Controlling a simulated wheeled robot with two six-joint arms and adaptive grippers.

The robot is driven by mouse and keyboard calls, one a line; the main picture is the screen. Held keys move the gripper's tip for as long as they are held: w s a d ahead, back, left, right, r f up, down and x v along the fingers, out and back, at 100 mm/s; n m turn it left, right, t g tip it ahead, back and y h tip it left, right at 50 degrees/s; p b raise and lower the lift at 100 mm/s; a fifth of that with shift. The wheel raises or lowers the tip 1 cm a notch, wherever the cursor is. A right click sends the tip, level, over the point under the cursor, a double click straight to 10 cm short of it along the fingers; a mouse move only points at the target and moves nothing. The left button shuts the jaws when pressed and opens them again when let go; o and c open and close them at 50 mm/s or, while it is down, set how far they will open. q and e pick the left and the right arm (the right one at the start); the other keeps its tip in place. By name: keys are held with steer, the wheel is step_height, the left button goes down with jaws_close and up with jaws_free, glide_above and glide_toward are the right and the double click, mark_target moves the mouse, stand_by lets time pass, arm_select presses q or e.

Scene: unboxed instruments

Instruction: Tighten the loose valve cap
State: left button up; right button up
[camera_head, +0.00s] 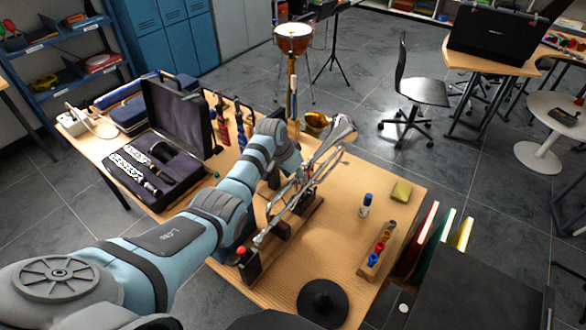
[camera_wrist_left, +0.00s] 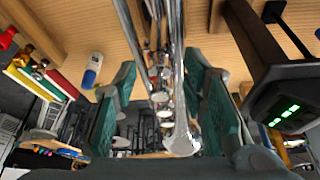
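A silver trumpet (camera_head: 322,158) rests on a dark wooden stand (camera_head: 305,205) on the table, its bell toward the back right. It also shows in the left wrist view (camera_wrist_left: 181,136), running between the green finger pads. My left gripper (camera_wrist_left: 160,108) is open around the trumpet, with gaps visible on both sides. In the head view my left arm reaches over the table to the trumpet, and its fingertips are hard to make out. The valves are partly hidden, and I cannot tell which cap is loose. My right gripper is not in view.
A blue-capped bottle (camera_head: 365,204), a yellow-green cloth or sponge (camera_head: 401,191), a rack (camera_head: 376,262) with coloured pieces and a black mute-like disc (camera_head: 322,303) stand right and front of the trumpet. An open instrument case (camera_head: 184,172) is at left. The table's right middle is fairly clear.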

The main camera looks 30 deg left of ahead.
arm_select(q)
steer(key=v, duration=1.1)
steer(key=shift+r, duration=0.25)
